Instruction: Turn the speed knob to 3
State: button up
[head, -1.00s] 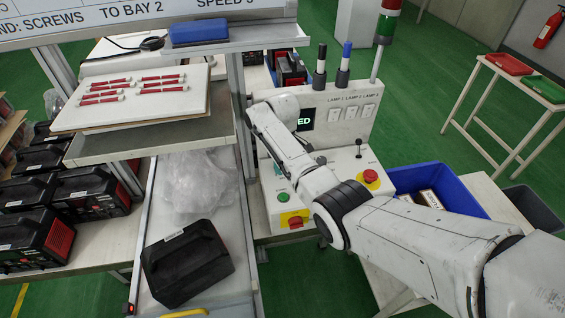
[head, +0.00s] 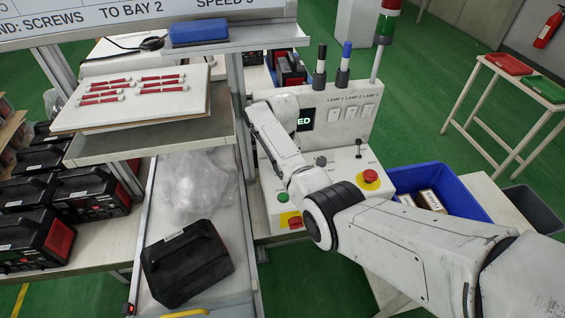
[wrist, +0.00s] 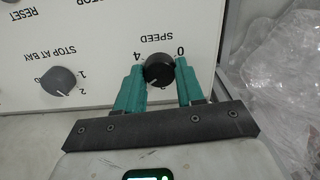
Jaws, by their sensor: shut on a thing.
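The black speed knob (wrist: 159,70) sits on the white panel (wrist: 112,52) in the wrist view, below the upside-down word SPEED, with the marks 4 and 0 beside it. My gripper (wrist: 158,73) has its two teal fingers on either side of the knob and is shut on it. I cannot make out clearly which number the knob points to. In the head view my arm hides the knob and the gripper; the control console (head: 335,98) shows behind the arm.
A grey stop-at-bay knob (wrist: 60,81) is left of my fingers in the wrist view. Clear plastic wrap (wrist: 290,80) lies at right. In the head view, a red stop button (head: 370,176), a small lever (head: 358,148) and a blue bin (head: 462,190) are near my arm.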

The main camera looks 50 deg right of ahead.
jog(key=shift+m, duration=0.4)
jog(key=o, duration=1)
jog(key=shift+o, duration=0.2)
jog(key=shift+r, duration=0.1)
notch_tip(320, 180, up, 11)
jog(key=b, duration=0.1)
jog(key=shift+b, duration=0.4)
jog(key=shift+f, duration=0.2)
